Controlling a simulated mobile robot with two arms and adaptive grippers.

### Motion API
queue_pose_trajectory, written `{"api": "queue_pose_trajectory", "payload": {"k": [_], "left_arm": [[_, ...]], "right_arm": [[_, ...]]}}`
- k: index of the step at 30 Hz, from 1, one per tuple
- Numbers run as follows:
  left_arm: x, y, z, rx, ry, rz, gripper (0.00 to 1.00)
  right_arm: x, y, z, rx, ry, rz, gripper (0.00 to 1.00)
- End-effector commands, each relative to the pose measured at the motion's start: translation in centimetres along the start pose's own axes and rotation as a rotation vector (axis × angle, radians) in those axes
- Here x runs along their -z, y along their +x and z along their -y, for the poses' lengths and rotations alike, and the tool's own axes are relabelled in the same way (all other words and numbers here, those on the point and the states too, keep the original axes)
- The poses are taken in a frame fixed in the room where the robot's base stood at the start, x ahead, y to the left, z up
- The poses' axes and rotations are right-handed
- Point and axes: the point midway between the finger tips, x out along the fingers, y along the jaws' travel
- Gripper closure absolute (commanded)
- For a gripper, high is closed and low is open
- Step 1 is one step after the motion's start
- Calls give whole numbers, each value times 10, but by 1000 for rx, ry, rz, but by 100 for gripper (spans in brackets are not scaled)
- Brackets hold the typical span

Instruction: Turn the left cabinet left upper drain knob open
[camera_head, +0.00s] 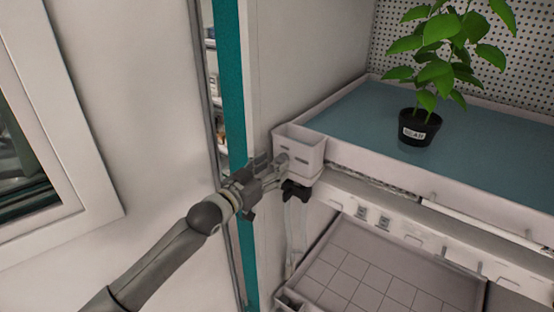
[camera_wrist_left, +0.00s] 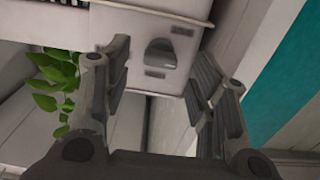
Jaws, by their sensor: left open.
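The white drain box (camera_head: 312,155) is fixed at the front left corner of the upper tray, with a slot on its face. In the left wrist view, a small dark grey knob (camera_wrist_left: 160,52) sits on the white box face, between two slots. My left gripper (camera_head: 280,165) is open in front of this face and hides part of it in the head view. In the left wrist view its two fingers stand apart on either side of the knob; contact cannot be told. A black fitting (camera_head: 297,191) hangs under the box with a clear tube below. My right gripper is out of view.
A potted plant (camera_head: 420,128) stands on the blue upper tray surface (camera_head: 350,112). A white lower tray (camera_head: 390,268) with a grid lies below. A teal cabinet edge (camera_head: 231,80) and a white side wall (camera_head: 275,60) rise close beside my left arm.

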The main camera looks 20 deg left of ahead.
Motion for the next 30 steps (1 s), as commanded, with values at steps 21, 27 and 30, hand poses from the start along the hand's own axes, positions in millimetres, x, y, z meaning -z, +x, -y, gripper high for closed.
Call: {"api": "queue_pose_trajectory", "payload": {"k": [21, 27, 30], "left_arm": [[0, 28, 0, 0, 0, 0, 56], [0, 28, 0, 0, 0, 0, 82], [0, 28, 0, 0, 0, 0, 93]], "right_arm": [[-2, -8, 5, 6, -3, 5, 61], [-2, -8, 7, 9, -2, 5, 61], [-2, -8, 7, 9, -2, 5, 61]]}}
